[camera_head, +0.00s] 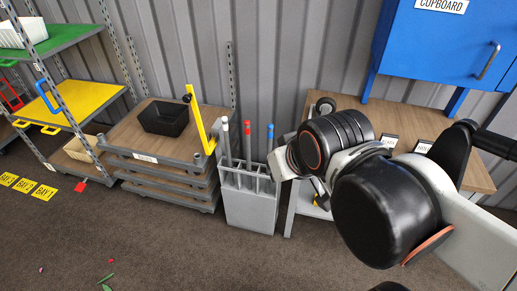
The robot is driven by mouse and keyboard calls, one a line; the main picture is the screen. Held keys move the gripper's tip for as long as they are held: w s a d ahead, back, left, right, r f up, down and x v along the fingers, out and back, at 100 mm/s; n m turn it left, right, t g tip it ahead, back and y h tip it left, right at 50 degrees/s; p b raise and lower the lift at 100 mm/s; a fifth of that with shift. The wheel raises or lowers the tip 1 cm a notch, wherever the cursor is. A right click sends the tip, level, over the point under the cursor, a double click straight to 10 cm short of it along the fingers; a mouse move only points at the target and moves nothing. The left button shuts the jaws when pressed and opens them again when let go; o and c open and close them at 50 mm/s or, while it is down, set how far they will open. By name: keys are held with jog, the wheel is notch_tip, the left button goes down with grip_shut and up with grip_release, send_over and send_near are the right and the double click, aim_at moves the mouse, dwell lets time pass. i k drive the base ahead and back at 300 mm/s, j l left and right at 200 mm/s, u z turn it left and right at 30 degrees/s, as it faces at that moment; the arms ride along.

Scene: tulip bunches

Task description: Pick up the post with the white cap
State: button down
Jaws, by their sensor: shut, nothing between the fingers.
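The post with the white cap (226,140) stands upright in a grey slotted bin (250,209) on the floor. It is the leftmost of three thin posts, and its lower end is hidden inside the bin. The post with the red cap (247,140) stands in the middle. The post with the blue cap (270,137) stands at the right. My arm reaches in from the right, with its dark ridged joint just right of the bin. My gripper's fingers cannot be made out in this view. No post looks displaced from the bin.
Left of the bin is a stack of wooden-topped platforms (165,152) with a black crate (164,118) and a yellow upright handle (197,120). A wooden-topped table (420,120) and a blue cupboard (440,45) are behind my arm. The floor in front is mostly clear.

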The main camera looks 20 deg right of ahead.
aim_at(225, 126)
jog(key=i, duration=1.35)
